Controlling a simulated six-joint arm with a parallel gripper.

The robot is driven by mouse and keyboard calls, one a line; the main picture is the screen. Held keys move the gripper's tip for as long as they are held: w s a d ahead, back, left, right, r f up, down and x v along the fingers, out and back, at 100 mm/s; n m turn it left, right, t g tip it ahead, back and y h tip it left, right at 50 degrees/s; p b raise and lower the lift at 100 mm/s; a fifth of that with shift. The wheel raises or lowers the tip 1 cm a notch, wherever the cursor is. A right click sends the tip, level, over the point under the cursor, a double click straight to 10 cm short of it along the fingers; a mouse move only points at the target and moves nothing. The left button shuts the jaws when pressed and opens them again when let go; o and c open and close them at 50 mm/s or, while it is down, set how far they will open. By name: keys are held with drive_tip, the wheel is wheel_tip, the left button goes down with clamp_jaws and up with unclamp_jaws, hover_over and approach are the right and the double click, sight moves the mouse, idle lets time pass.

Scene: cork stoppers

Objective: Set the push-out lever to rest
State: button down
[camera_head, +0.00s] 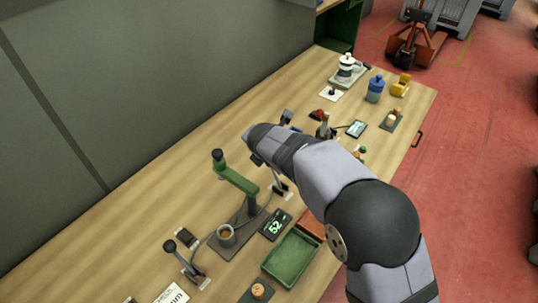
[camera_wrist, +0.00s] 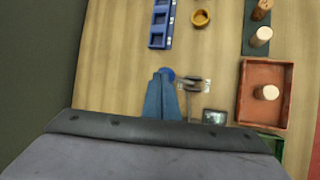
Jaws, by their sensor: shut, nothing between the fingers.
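In the head view the fingers are hidden behind my wrist. The lever's exact angle is unclear.
A black-knobbed lever (camera_head: 170,246) and a green press arm (camera_head: 236,180) stand at the left. A display (camera_head: 276,225) and green tray (camera_head: 291,257) lie nearer.

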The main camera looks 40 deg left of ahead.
idle(0.3)
drive_tip(key=a+v, duration=0.1)
drive_tip(key=v, duration=1.2)
drive_tip(key=shift+s+a+r+b, duration=0.25)
drive_tip(key=shift+r+b, duration=0.1)
drive_tip(key=shift+r, duration=0.35)
